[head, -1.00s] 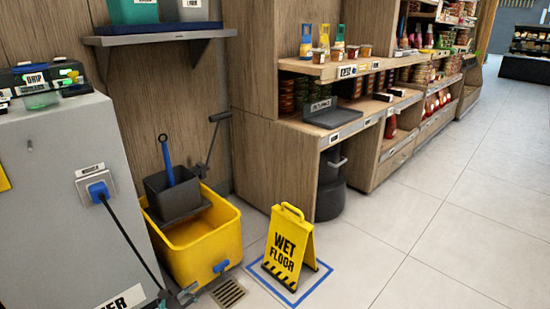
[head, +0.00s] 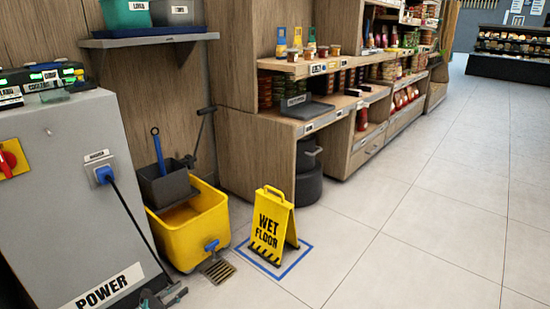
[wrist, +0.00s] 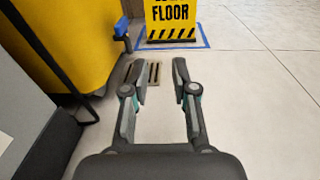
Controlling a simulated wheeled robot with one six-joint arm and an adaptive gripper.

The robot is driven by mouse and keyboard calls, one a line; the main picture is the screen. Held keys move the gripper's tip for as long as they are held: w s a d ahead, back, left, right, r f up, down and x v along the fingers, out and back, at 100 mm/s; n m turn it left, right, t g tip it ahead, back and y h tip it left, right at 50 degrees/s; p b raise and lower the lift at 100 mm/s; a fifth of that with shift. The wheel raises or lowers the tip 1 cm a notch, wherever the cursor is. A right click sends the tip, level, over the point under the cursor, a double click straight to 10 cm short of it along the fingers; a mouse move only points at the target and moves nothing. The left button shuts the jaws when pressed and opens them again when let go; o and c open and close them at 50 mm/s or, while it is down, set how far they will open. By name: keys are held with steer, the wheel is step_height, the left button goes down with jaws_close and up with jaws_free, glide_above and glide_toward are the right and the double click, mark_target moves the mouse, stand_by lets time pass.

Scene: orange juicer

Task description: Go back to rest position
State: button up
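My gripper (wrist: 161,75) is open and empty in the wrist view. Its two fingers are apart, with floor and part of a drain grate between and beyond them. In the head view, part of my gripper (head: 163,297) shows at the bottom, low in front of the grey power cabinet (head: 60,190). The yellow wet floor sign (head: 270,222) stands upright on the floor inside a blue taped square (head: 300,262). The sign's lower part (wrist: 172,14) also shows in the wrist view, beyond the fingertips.
A yellow mop bucket (head: 205,235) stands between cabinet and shelves, with a floor drain (head: 217,268) in front. A blue plug (head: 104,175) with a black cable is on the cabinet. Stocked shelves (head: 330,120) line the back. Open tiled floor (head: 430,230) lies right.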

steer(key=w+d+r+m+g+p, duration=0.2)
steer(key=w+d+r+m+g, duration=0.3)
steer(key=r, duration=0.7)
steer(key=d+r+m+g+y+p, duration=0.35)
steer(key=d+r+m, duration=0.45)
steer(key=d+r, duration=1.8)
steer(key=s+d+r+m+g+y+p, duration=0.15)
steer(key=s+d+r+m, duration=0.25)
steer(key=s+d+r, duration=0.4)
steer(key=s+d+r+m+y+p, duration=0.1)
steer(key=s+d+r+m+y, duration=0.15)
steer(key=s+d+r, duration=0.55)
steer(key=s+d+f+m+t+y+p, duration=0.1)
steer(key=s+m, duration=0.3)
steer(key=s, duration=0.7)
steer(key=s+d+f+m+y+p, duration=0.1)
steer(key=s+m, duration=0.3)
steer(key=s, duration=0.7)
steer(key=shift+s+d+f+m+t+y, duration=0.15)
steer(key=shift+f+m+t+y, duration=0.25)
steer(key=shift+f, duration=0.2)
